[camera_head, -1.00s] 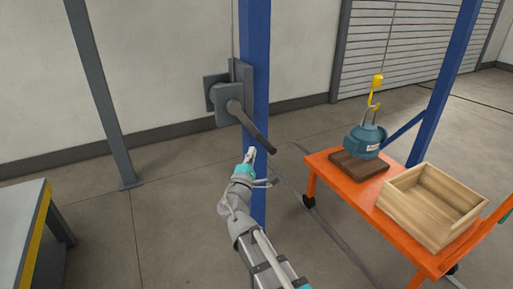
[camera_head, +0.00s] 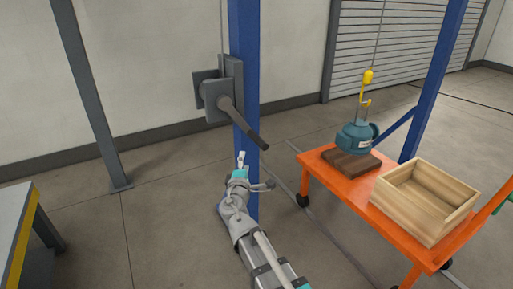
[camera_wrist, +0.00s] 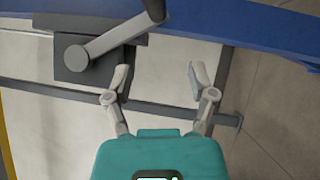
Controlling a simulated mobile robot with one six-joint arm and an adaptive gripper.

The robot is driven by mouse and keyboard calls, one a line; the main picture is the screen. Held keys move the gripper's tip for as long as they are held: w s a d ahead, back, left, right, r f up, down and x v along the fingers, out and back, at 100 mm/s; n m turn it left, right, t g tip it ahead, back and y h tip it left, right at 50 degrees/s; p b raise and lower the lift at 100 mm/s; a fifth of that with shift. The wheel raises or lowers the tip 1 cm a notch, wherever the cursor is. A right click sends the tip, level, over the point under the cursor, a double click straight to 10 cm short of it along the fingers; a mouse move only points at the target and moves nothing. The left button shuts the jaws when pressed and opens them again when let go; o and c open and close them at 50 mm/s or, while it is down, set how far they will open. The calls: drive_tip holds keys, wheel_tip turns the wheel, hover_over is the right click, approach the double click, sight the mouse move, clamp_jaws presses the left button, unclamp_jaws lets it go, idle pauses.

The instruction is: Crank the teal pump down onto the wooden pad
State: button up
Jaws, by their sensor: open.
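The teal pump (camera_head: 357,138) hangs by its bail below a yellow hook (camera_head: 366,88). It is over the dark wooden pad (camera_head: 350,166) on the orange cart; I cannot tell whether it touches. The grey winch (camera_head: 215,100) is on the blue post, and its crank handle (camera_head: 244,124) points down to the right. My gripper (camera_head: 241,160) is below the handle's end, apart from it. In the wrist view my gripper (camera_wrist: 158,74) is open and empty, its fingers spread. The crank arm and grip (camera_wrist: 112,42) lie beyond the left finger.
An open wooden crate (camera_head: 425,200) stands on the orange cart (camera_head: 385,220) beside the pad. The blue post (camera_head: 248,60) rises close behind my gripper. A grey table (camera_head: 18,225) with a yellow edge is at the far left. The floor between is clear.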

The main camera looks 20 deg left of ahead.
wheel_tip(320, 180, down, 8)
drive_tip(key=w+a+m+g+y+b, duration=0.1)
drive_tip(key=w+m+g+y+b, duration=0.1)
drive_tip(key=g+y+b, duration=0.15)
drive_tip(key=m+t+y+b, duration=0.1)
drive_tip(key=m+y+b, duration=1.05)
drive_tip(key=b, duration=0.25)
approach(258, 140)
drive_tip(key=shift+n, duration=0.35)
drive_tip(key=f, duration=0.2)
drive_tip(key=d+f, duration=0.1)
drive_tip(key=f, duration=0.1)
drive_tip(key=shift+w+d+f, duration=0.1)
drive_tip(key=shift+f, duration=0.05)
drive_tip(key=shift+w+p, duration=0.1)
drive_tip(key=shift+p, duration=0.25)
drive_tip(key=shift+s+r+p+x, duration=0.15)
drive_tip(key=shift+p+x, duration=2.2)
drive_tip(key=shift+x, duration=1.1)
drive_tip(key=shift+s+r+p+x, duration=0.1)
drive_tip(key=shift+r+p+x, duration=0.05)
drive_tip(key=shift+p+x, duration=2.75)
drive_tip(key=shift+w+r+b, duration=0.25)
drive_tip(key=shift+r+b, duration=0.05)
drive_tip(key=shift+b, duration=0.25)
clamp_jaws()
